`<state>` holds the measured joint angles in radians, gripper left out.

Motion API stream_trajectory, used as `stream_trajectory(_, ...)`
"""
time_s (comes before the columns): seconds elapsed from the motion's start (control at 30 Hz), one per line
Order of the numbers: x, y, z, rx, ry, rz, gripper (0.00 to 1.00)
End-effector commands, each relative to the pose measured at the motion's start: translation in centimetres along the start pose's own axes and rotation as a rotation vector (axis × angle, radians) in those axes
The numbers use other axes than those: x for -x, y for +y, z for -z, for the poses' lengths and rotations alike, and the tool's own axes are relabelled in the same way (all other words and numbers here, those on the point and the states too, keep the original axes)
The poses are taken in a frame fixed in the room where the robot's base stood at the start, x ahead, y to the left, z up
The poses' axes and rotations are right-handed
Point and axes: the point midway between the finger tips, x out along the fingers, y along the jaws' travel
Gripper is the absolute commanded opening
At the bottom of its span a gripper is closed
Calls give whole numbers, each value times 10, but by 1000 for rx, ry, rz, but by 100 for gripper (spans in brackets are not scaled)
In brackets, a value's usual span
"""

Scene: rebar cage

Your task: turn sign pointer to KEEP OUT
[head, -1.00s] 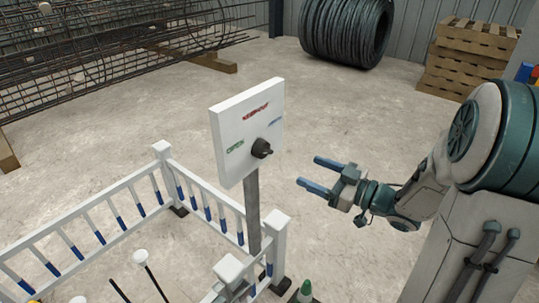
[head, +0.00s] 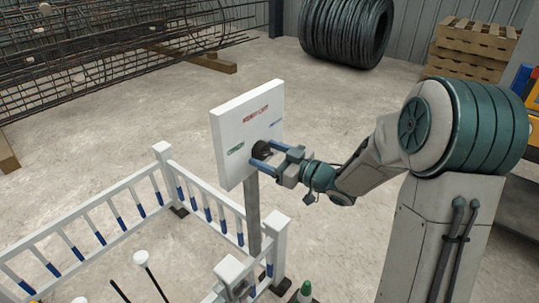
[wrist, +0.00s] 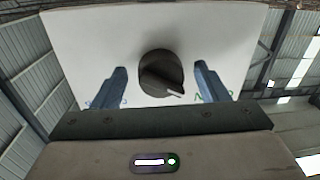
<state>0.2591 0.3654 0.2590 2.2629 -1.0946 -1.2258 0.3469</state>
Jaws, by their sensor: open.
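The white sign board (head: 232,150) stands on a grey post and carries a red label at the top, a green label at the left and a blue label at the right. The dark round pointer knob (head: 260,149) sits on the board's face; in the wrist view the knob (wrist: 161,72) has a pale mark at its lower right. My gripper (head: 272,160) is open at the board, with its blue fingers on either side of the knob. In the wrist view gaps show between the knob and both fingers. The fingers partly cover labels, and the lettering is too small to read surely.
A white railing (head: 120,200) with blue-banded bars stands left of and below the sign. A green cone (head: 305,290) is near the sign's foot. A wire coil (head: 345,30), pallets (head: 475,45) and a rebar cage (head: 90,50) are farther back. Floor between is clear.

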Motion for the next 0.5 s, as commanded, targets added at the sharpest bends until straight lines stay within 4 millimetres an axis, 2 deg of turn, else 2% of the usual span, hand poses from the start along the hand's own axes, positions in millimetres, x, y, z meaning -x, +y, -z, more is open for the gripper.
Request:
stream_trajectory(0.17, 0, 0, 0, 0, 0, 0, 67)
stream_trajectory(0.3, 0, 0, 0, 0, 0, 0, 28)
stream_trajectory(0.33, 0, 0, 0, 0, 0, 0, 22)
stream_trajectory(0.5, 0, 0, 0, -3, 0, 1, 23)
